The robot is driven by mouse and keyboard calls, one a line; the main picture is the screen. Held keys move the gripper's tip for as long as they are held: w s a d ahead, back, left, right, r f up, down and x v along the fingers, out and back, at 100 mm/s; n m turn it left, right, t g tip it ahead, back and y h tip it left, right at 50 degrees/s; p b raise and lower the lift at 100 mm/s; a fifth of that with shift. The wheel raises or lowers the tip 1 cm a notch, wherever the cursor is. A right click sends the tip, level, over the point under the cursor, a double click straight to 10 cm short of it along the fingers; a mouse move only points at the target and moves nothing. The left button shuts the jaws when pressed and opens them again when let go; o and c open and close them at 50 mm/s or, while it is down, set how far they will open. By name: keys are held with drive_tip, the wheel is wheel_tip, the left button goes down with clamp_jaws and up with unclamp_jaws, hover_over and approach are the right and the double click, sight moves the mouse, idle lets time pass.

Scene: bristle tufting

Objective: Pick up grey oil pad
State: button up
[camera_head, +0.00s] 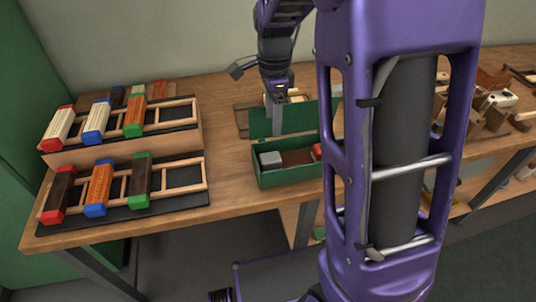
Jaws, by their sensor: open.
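The grey oil pad (271,159) looks like a small grey block. It lies at the left end of the green box (284,181), whose lid stands open at the back. My gripper (277,130) points down above the box, in front of the lid and a little above and to the right of the grey pad. It is open and appears empty; its fingertips are small in this view. It does not appear to touch the pad.
A brown piece (297,157) and a red piece (317,151) lie in the box beside the pad. Brush blocks stand in two wooden racks (181,176) at left. Wooden parts (493,101) crowd the right. My purple arm hides the middle of the bench (228,193).

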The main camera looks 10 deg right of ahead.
drive_tip(key=b, duration=0.2)
hover_over(270, 156)
drive_tip(key=f, duration=0.9)
drive_tip(key=shift+s+d, duration=0.3)
drive_tip(key=shift+s, duration=0.05)
drive_tip(key=shift+w+a+f+b, duration=0.15)
drive_tip(key=shift+f+b, duration=0.15)
drive_tip(key=shift+f, duration=1.3)
drive_tip(key=shift+w+a+f+b, duration=0.15)
drive_tip(key=shift+f+b, duration=0.15)
drive_tip(key=shift+f, duration=1.25)
drive_tip(key=c, duration=1.1)
